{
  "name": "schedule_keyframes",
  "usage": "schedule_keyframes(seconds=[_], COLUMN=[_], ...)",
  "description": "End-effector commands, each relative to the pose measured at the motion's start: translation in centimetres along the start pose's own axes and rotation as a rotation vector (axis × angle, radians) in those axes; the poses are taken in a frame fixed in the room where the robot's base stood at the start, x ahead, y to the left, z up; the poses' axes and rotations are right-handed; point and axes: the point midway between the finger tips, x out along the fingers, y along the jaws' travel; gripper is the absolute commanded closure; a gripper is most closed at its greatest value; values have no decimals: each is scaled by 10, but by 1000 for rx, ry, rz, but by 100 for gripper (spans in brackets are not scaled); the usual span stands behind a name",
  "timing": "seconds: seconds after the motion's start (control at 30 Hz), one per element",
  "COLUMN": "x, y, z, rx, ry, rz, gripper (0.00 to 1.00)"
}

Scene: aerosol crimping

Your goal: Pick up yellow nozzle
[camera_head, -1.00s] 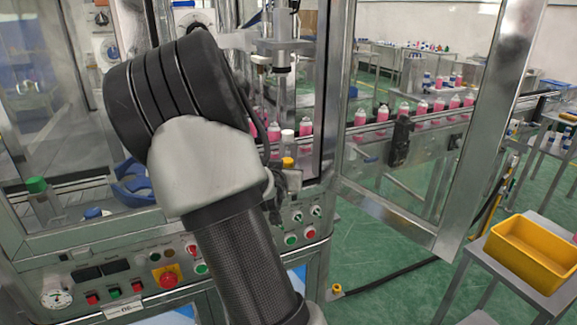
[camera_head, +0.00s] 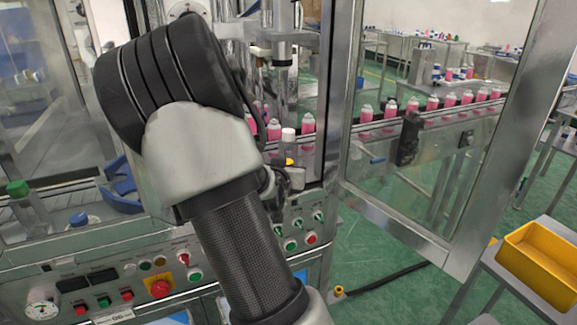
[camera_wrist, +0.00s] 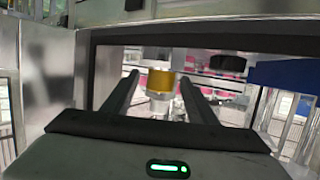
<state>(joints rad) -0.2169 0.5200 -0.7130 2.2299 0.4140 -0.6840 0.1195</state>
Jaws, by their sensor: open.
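The yellow nozzle (camera_wrist: 160,80) is a short yellow cylinder on a paler, metallic-looking base in the wrist view. It appears between the two dark fingers of my open gripper (camera_wrist: 159,86), near the fingertips, with gaps on both sides. Whether it is fully between the fingers in depth, I cannot tell. In the head view a small yellow top (camera_head: 290,161) shows just beyond my gripper (camera_head: 277,182), which my arm largely hides.
A white-capped bottle (camera_head: 288,140) stands close behind the yellow top. Pink bottles (camera_head: 365,115) line the conveyor. An open glass door with a metal frame (camera_head: 400,235) is to the right. Buttons cover the panel (camera_head: 160,289) below. A yellow bin (camera_head: 540,262) sits at far right.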

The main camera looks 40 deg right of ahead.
Motion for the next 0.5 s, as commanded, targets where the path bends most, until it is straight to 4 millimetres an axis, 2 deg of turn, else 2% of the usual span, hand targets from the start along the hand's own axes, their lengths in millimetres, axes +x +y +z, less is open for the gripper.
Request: schedule_keyframes(seconds=[0.33, 0.37, 0.5], x=[-2, -2, -2], y=[0, 0, 0], z=[3, 3, 3], rx=[1, 0, 0], ry=[1, 1, 1], rz=[0, 0, 0], gripper=[48, 49, 73])
